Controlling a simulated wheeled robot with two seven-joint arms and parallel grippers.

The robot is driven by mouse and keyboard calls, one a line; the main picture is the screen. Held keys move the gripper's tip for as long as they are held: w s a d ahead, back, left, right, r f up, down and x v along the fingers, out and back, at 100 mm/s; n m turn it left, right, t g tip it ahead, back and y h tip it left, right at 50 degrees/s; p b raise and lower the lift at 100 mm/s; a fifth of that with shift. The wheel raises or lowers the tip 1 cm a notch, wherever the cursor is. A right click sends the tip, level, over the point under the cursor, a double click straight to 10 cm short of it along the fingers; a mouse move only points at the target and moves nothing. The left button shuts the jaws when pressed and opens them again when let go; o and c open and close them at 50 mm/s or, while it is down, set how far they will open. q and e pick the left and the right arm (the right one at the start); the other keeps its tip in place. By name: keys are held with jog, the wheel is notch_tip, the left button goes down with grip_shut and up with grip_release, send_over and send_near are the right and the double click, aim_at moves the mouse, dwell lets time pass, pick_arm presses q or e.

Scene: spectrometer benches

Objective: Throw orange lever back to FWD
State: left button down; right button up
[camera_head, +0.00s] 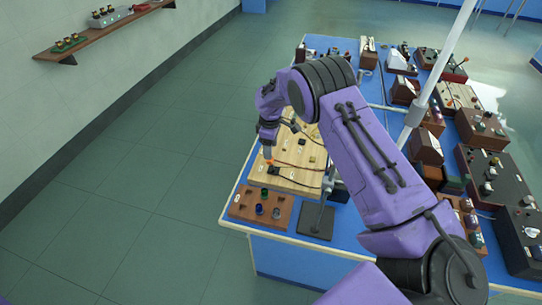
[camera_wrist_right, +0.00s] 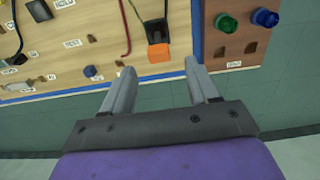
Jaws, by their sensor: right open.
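The orange lever shows in the right wrist view as an orange block (camera_wrist_right: 159,54) on a dark base, mounted on a light wooden board (camera_wrist_right: 100,45). In the head view its orange tip (camera_head: 269,160) shows just below my right gripper (camera_head: 267,148), by the left edge of the board (camera_head: 295,179). In the wrist view my right gripper (camera_wrist_right: 160,70) is open. Its two fingertips lie to either side of the lever in the picture, with the lever a little past them. I see no contact. A FWD label cannot be read. My left gripper is not in view.
A brown block with green and blue knobs (camera_head: 236,205) stands at the near end of the blue bench (camera_head: 278,239). Cables cross the board. Several instruments crowd the right side, and a white pole (camera_head: 437,70) rises there. The floor at left is clear.

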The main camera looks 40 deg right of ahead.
aim_at(271, 164)
jog(key=f+b, duration=0.2)
jog(key=f, duration=0.1)
jog(key=f+b, duration=0.1)
jog(key=f, duration=0.1)
jog(key=shift+w+f, duration=0.2)
jog(key=shift+w, duration=0.2)
jog(key=shift+s+r, duration=0.15)
jog(key=shift+s, duration=0.1)
jog(key=shift+w, duration=0.1)
jog(key=c, duration=1.1)
jog(key=shift+o, duration=0.2)
jog(key=shift+w+a+f+g+h+b, duration=0.25)
jog(key=shift+f+g+h+b, duration=0.1)
jog(key=shift+b, duration=0.15)
jog(key=shift+w+a+g+h+b, duration=0.1)
jog(key=shift+w+g+h+b, duration=0.05)
jog(key=shift+g+h+b, duration=0.15)
jog(key=shift+r, duration=0.15)
jog(key=o, duration=1.1)
jog(key=shift+c, duration=0.2)
